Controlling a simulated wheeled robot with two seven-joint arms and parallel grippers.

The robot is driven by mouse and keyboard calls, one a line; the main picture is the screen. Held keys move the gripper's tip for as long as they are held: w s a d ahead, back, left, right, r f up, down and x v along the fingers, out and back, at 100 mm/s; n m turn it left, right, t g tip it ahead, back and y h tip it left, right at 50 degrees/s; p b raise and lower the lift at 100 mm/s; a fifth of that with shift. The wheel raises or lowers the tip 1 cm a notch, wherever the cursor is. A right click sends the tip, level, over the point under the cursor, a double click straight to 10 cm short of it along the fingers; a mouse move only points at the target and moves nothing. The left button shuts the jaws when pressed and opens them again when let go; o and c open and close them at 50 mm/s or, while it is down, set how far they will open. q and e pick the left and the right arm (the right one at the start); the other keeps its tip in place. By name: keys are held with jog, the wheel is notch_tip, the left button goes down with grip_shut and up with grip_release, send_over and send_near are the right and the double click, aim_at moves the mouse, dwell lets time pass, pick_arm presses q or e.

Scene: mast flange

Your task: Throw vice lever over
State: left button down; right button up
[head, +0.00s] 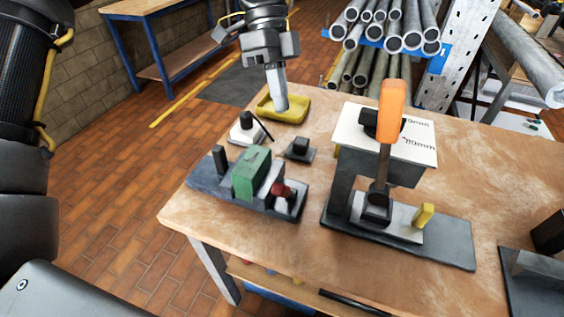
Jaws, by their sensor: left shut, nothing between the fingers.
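A lever with a thick orange grip (391,112) stands about upright. Its dark metal arm runs down to a pivot block on a dark base plate (440,249) at the right of the workbench. A small yellow tab (423,214) stands at the right of the pivot. The orange grip hides part of a white panel (356,124) behind it. My left gripper (280,103) points down at the top middle, in front of or over a yellow tray. Its fingers are shut and empty, left of the lever and apart from it. My right gripper is not in view.
The wooden workbench (475,205) also carries a green-block fixture (251,174), a small white device with a black knob (246,127), a small dark block (300,147) and the yellow tray (297,114). Metal pipes (412,40) lie on a rack behind.

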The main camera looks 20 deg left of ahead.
pick_arm(q)
send_near(286, 192)
jog(key=w+f, duration=0.4)
jog(key=s, duration=0.1)
jog(key=s+f, duration=0.1)
jog(key=s+d+f, duration=0.1)
jog(key=shift+s, duration=0.35)
jog(key=shift+f, duration=0.1)
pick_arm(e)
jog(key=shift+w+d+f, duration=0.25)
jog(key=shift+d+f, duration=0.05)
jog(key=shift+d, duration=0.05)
